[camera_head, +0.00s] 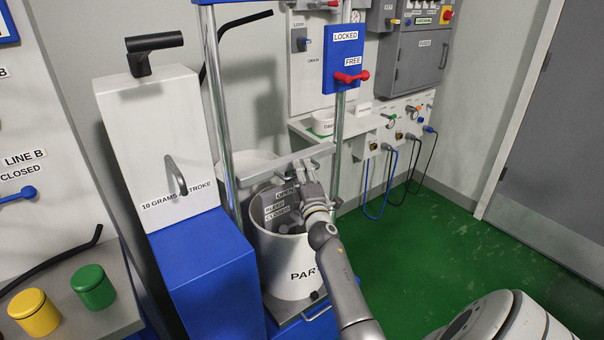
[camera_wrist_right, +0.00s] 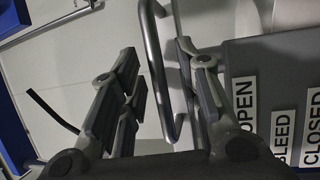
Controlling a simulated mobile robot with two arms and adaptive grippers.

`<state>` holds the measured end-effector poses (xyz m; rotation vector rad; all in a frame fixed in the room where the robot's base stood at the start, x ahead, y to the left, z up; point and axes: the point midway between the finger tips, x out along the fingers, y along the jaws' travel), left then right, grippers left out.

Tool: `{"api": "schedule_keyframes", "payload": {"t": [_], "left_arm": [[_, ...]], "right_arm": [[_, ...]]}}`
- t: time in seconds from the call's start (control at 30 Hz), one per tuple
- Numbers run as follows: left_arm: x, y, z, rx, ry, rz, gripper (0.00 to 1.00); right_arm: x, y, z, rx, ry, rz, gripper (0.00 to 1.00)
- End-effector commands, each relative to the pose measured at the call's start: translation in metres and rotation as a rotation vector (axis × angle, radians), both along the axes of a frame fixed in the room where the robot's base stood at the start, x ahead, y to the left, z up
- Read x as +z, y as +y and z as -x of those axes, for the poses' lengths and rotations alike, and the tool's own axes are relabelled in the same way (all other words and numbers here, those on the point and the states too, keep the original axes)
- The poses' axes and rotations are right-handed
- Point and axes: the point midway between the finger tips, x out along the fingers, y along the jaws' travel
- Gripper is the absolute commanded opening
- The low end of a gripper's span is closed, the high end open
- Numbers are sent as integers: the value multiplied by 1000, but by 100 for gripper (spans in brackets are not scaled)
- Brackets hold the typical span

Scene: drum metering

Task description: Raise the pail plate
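The white pail (camera_head: 285,262) marked "PART" stands between two upright posts at the middle of the head view. A grey part with labels OPEN, BLEED and CLOSED (camera_head: 273,207) shows inside its mouth; the wrist view shows it at the right (camera_wrist_right: 265,60). A pale crossbar (camera_head: 262,172) spans the posts above the pail. My right gripper (camera_head: 306,168) is over the pail's mouth, close to the crossbar. In the wrist view its fingers are apart, with a curved metal handle (camera_wrist_right: 158,65) between them; contact cannot be told. My left gripper is out of view.
A blue and white pump unit (camera_head: 195,250) with a black handle stands left of the pail. A blue box (camera_head: 345,65) marked LOCKED and FREE, with a red lever (camera_head: 351,77), is on the right post. Green floor (camera_head: 440,240) is open at right.

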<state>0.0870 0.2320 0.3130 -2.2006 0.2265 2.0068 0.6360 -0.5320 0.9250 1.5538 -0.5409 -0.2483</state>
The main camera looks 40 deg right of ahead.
Motion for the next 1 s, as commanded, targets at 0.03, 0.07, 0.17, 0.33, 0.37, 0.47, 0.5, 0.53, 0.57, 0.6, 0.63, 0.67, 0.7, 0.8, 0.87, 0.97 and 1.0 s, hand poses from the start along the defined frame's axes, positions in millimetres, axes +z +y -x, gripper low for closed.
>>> {"api": "schedule_keyframes", "payload": {"t": [0.03,0.07,0.17,0.33,0.37,0.47,0.5,0.53,0.57,0.6,0.63,0.67,0.7,0.8,0.87,0.97,1.0], "left_arm": [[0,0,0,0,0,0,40],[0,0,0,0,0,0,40],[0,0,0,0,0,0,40],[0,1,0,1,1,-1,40],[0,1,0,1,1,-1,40],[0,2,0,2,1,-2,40],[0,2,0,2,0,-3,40],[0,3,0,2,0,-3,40],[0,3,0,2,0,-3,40],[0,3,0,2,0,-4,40],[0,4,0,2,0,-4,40],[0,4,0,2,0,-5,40],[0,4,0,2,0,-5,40],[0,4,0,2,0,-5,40],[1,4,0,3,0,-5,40],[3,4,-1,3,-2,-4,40],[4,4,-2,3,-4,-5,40]], "right_arm": [[0,0,0,0,0,0,31],[0,-1,-1,0,1,0,31],[0,-1,0,0,1,0,31],[0,0,0,0,1,0,18],[0,0,0,0,1,0,15],[0,0,0,0,1,0,2],[0,0,0,0,1,0,0],[0,0,0,0,1,0,0],[0,0,0,0,1,0,0],[-1,0,0,0,1,0,0],[-1,0,0,0,1,0,0],[-1,0,0,0,1,0,0],[-1,0,0,0,1,0,0],[0,0,0,0,1,0,0],[1,0,-2,0,1,0,0],[8,-1,-7,0,0,1,0],[13,-1,-12,0,0,1,0]]}}
